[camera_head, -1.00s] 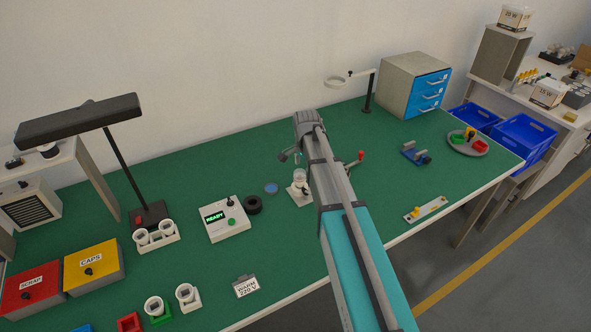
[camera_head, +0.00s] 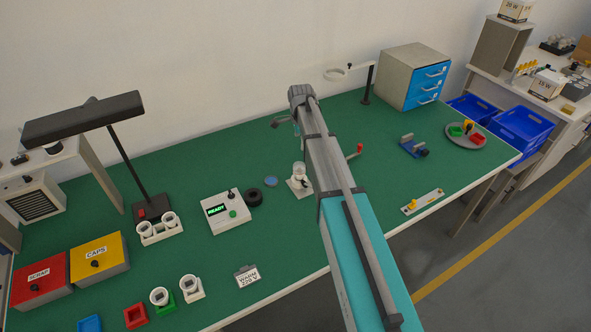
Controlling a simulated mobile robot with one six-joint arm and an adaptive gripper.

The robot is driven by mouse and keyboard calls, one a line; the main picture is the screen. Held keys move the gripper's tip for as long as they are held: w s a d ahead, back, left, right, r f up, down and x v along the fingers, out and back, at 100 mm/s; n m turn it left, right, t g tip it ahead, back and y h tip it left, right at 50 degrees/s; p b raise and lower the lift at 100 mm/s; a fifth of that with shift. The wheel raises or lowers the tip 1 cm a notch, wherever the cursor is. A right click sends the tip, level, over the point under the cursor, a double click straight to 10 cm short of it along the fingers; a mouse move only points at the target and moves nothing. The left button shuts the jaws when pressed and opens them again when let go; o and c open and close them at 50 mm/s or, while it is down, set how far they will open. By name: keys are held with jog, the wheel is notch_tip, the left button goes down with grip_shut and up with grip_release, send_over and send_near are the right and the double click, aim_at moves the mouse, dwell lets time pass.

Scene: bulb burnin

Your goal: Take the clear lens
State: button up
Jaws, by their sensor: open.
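A small round bluish disc (camera_head: 271,181), which looks like the lens, lies flat on the green bench mat (camera_head: 330,220), just right of a black ring (camera_head: 253,197). I cannot tell for sure whether it is the clear lens. My gripper (camera_head: 284,124) is above and behind the disc in the picture, over the back part of the bench. It is open and apart from the disc, and nothing shows between its fingers. The far finger is partly hidden by my wrist.
A white stand with a clear glass piece (camera_head: 299,182) is right of the disc, close to my arm. The tester reading READY (camera_head: 226,213) is to the left. A ring magnifier (camera_head: 336,74) and drawer cabinet (camera_head: 413,78) stand at the back right. The desk lamp (camera_head: 84,118) is left.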

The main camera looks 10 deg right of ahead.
aim_at(299, 166)
jog(key=shift+f+b, duration=4.05)
jog(key=shift+f, duration=0.1)
jog(key=shift+f, duration=0.1)
jog(key=shift+a+f+b, duration=0.15)
jog(key=shift+f+b, duration=1.15)
jog(key=shift+a+f+b, duration=0.1)
jog(key=shift+f+b, duration=1.15)
jog(key=shift+b, duration=0.05)
jog(key=c, duration=0.6)
